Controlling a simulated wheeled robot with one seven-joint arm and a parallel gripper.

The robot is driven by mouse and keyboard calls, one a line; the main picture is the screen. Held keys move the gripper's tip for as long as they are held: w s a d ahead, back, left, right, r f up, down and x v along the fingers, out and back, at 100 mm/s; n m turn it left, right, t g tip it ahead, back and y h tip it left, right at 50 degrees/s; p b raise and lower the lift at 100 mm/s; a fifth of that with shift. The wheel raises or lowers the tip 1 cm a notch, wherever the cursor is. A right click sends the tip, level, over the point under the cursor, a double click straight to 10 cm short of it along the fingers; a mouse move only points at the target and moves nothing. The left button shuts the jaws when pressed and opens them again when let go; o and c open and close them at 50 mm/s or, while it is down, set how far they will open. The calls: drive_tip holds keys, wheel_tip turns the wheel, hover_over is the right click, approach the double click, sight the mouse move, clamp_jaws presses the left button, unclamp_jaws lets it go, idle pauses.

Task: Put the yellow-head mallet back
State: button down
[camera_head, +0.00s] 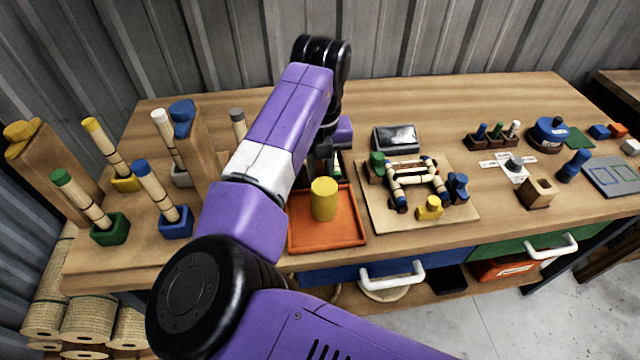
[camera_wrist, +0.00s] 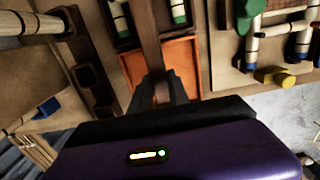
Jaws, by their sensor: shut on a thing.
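The yellow-head mallet's yellow cylinder head (camera_head: 324,199) shows over the orange tray (camera_head: 296,236) in the head view. I cannot tell whether the head touches the tray. My gripper (camera_head: 322,168) is just behind the head, mostly hidden by my arm. In the wrist view, my gripper (camera_wrist: 162,92) is shut on the mallet's brown wooden handle (camera_wrist: 150,45), which runs up to the top edge. The head is hidden there by my gripper's body. The orange tray (camera_wrist: 184,62) lies below the fingers.
Left of my arm stand rattan pieces in coloured sockets, including a green socket (camera_head: 109,229) and a blue socket (camera_head: 175,222). A bending jig board (camera_head: 455,214) is right of the tray.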

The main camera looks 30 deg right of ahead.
sight(321, 175)
drive_tip(key=shift+f, duration=2.65)
drive_tip(key=c, duration=1.3)
unclamp_jaws()
drive_tip(key=shift+f, duration=0.1)
drive_tip(key=shift+o, duration=0.2)
drive_tip(key=r, duration=0.4)
drive_tip(key=r+b, duration=0.1)
drive_tip(key=r, duration=0.7)
drive_tip(key=shift+s+r, duration=0.1)
drive_tip(key=shift+s, duration=0.15)
